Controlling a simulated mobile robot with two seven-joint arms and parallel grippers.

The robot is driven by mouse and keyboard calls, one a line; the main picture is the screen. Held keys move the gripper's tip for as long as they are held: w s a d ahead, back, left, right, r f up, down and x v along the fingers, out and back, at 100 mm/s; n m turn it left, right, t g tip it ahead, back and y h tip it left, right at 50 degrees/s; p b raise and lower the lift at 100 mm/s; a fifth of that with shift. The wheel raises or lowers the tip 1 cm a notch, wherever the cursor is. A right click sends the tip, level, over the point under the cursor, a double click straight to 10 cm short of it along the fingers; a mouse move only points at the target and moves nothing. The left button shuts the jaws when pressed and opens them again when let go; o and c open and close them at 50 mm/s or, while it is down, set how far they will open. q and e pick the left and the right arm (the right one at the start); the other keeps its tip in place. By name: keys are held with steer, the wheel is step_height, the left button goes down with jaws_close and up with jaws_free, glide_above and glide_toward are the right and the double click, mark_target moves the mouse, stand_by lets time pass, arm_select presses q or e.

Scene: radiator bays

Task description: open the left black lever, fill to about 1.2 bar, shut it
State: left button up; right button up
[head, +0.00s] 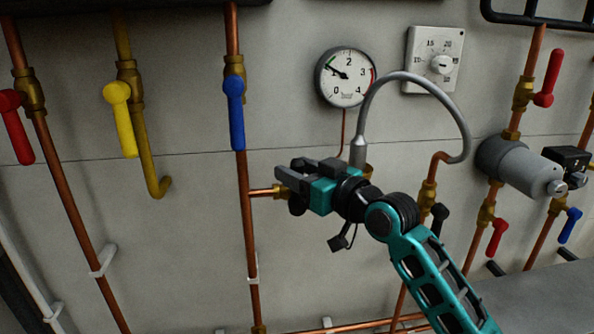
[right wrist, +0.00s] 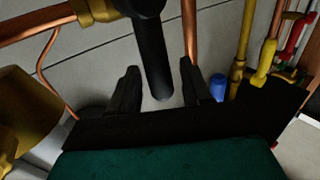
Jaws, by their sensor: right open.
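The left black lever (right wrist: 153,62) shows in the right wrist view, its free end between the two fingers of my right gripper (right wrist: 160,88). The fingers are apart, with a gap visible on both sides of the lever. In the head view my right gripper (head: 284,178) is at the short brass and copper branch by the blue-lever pipe and largely hides this lever. The round gauge (head: 345,77) has its needle close to the 1 mark. A grey hose (head: 412,75) arches from beside my gripper to the right pipe. My left gripper is not in view.
A second black lever (head: 438,218) is to the right, behind my arm. A blue lever (head: 235,113), a yellow lever (head: 118,118) and a red lever (head: 17,128) are on pipes to the left. A thermostat dial (head: 433,60) is beside the gauge. Wall below the gripper is mostly free.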

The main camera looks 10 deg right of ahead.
steer(key=shift+w+a, duration=0.15)
steer(key=shift+w, duration=0.05)
jaws_close()
stand_by(0.4)
